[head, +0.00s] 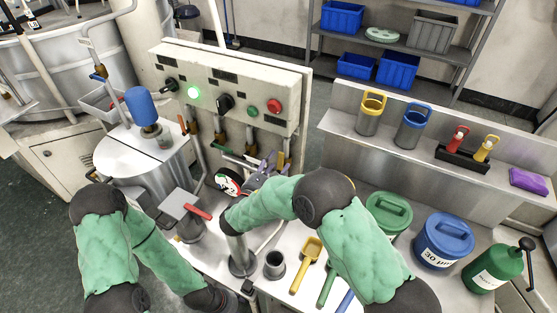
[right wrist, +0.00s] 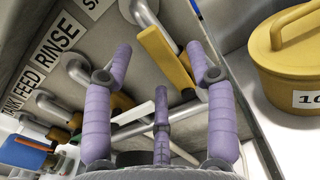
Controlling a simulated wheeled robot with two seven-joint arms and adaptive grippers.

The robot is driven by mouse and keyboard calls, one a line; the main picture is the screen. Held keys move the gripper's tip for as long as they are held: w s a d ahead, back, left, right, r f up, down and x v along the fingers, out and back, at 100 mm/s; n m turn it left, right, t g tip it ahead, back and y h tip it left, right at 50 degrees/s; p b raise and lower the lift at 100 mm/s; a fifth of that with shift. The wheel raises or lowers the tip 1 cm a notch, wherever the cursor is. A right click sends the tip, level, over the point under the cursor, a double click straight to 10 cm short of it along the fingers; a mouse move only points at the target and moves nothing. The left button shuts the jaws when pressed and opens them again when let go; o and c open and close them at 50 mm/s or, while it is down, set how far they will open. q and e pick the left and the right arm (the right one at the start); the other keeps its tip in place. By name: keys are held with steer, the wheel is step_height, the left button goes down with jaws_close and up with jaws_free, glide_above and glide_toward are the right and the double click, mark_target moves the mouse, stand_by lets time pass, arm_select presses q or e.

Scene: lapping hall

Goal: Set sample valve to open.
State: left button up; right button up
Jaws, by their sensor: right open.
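In the right wrist view, a yellow lever (right wrist: 165,60) lies slanted between my right gripper's fingertips, beside a brass-coloured valve body on a pipe. The label near it is cut off after an "S", so I cannot read it whole. My right gripper (right wrist: 159,50) is open, with a purple finger on either side of the lever; I cannot tell whether either touches it. In the head view, my right gripper (head: 270,163) is below the right part of the control panel (head: 225,85), among the pipes. The yellow lever is not clear there. My left gripper is out of view.
Labels "TANK FEED" and "RINSE" (right wrist: 58,38) mark neighbouring pipes. A steel drum (head: 140,165) stands left of the pipes. Yellow and green scoops (head: 308,258), a green tub (head: 388,212) and a blue tub (head: 442,240) stand to the right. A yellow lidded tub (right wrist: 290,60) is near my right wrist.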

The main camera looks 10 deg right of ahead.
steer(key=v, duration=0.9)
